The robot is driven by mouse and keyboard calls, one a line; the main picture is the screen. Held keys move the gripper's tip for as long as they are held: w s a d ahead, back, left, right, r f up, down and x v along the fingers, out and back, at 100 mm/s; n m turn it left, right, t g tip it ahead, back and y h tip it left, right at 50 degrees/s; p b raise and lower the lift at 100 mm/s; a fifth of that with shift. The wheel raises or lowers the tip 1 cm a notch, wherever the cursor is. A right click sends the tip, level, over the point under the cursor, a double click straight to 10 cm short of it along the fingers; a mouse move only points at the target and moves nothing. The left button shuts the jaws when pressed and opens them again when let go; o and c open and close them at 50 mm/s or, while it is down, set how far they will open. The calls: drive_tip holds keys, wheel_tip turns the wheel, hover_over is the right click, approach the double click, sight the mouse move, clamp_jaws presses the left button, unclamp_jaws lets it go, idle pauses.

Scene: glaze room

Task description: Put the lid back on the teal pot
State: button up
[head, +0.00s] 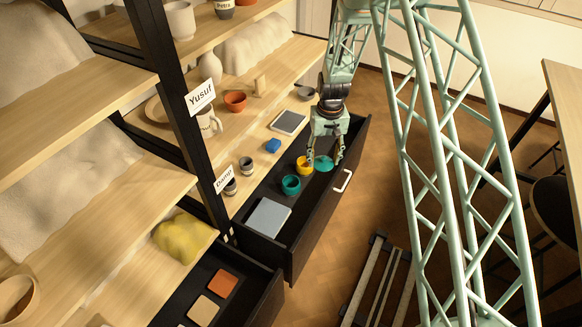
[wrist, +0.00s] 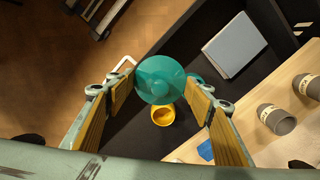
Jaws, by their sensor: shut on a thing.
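My gripper (head: 325,158) is shut on the teal lid (head: 323,163) and holds it above the open dark drawer (head: 322,200). In the wrist view the lid (wrist: 160,78) sits between the two fingertips, its round top facing the camera. The teal pot (head: 291,184) stands open in the drawer, left of the lid in the head view. In the wrist view the teal pot (wrist: 197,77) is mostly hidden behind the lid; only a bit of its edge shows. The lid and the pot are apart.
A yellow pot (head: 304,167) stands in the drawer close to the teal pot. A grey flat box (head: 268,217) lies toward the drawer's near end. A blue block (head: 273,145), a tablet (head: 289,122) and grey cups (head: 246,167) are on the shelf beside the drawer.

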drive_tip(key=w+a+f+n, duration=0.1)
drive_tip(key=w+a+f, duration=0.4)
drive_tip(key=a+f, duration=0.6)
drive_tip(key=shift+w+a+n, duration=0.15)
drive_tip(key=shift+a+n, duration=0.25)
drive_tip(key=shift+a, duration=0.7)
drive_tip(key=shift+f, duration=0.25)
drive_tip(key=shift+f+b, duration=1)
drive_tip(key=shift+f, duration=2)
drive_tip(key=shift+f+b, duration=0.2)
drive_tip(key=shift+b, duration=0.55)
idle(0.5)
idle(0.5)
drive_tip(key=o, duration=1.4)
